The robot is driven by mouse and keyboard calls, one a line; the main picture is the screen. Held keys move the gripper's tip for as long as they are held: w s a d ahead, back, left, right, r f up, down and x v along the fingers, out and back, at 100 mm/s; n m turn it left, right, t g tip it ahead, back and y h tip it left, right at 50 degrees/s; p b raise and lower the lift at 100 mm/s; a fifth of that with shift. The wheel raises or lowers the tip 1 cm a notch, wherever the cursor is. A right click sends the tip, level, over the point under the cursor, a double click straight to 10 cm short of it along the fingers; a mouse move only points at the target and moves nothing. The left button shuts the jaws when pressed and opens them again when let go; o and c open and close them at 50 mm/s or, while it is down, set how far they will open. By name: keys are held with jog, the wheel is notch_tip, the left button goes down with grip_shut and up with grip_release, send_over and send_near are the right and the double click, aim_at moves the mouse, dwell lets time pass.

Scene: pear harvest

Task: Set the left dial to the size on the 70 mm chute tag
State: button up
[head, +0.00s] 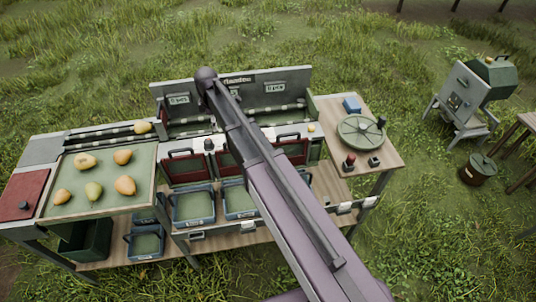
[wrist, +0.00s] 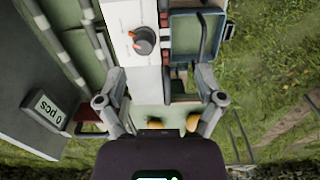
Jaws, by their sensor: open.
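A dark round dial (wrist: 144,40) with orange marks sits on a white panel (wrist: 120,12) in the wrist view. The frames do not make clear whether it is the left dial, and I cannot read its setting. My gripper (wrist: 160,73) is open and empty, its fingers spread below the dial in the picture and apart from it. In the head view my arm crosses the sorting bench and covers part of its middle; the fingers cannot be made out there. Small white tags on the bench are too small to read, so I cannot identify the 70 mm chute tag.
A green tray (head: 105,207) holds several pears at left. Blue crates (head: 193,205) stand below red flaps (head: 187,168). A round green device (head: 361,131) and a red button (head: 349,161) are at right. Open grass surrounds the bench.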

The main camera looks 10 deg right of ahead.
jog(key=s+d+f+m+b, duration=0.2)
jog(key=s+d+m, duration=1.2)
jog(key=s+d, duration=0.2)
jog(key=shift+s, duration=1)
jog(key=s+m, duration=0.1)
jog(key=s+d+m, duration=0.1)
jog(key=s, duration=0.1)
jog(key=s+d+m, duration=0.1)
jog(key=shift+s+d+f, duration=0.25)
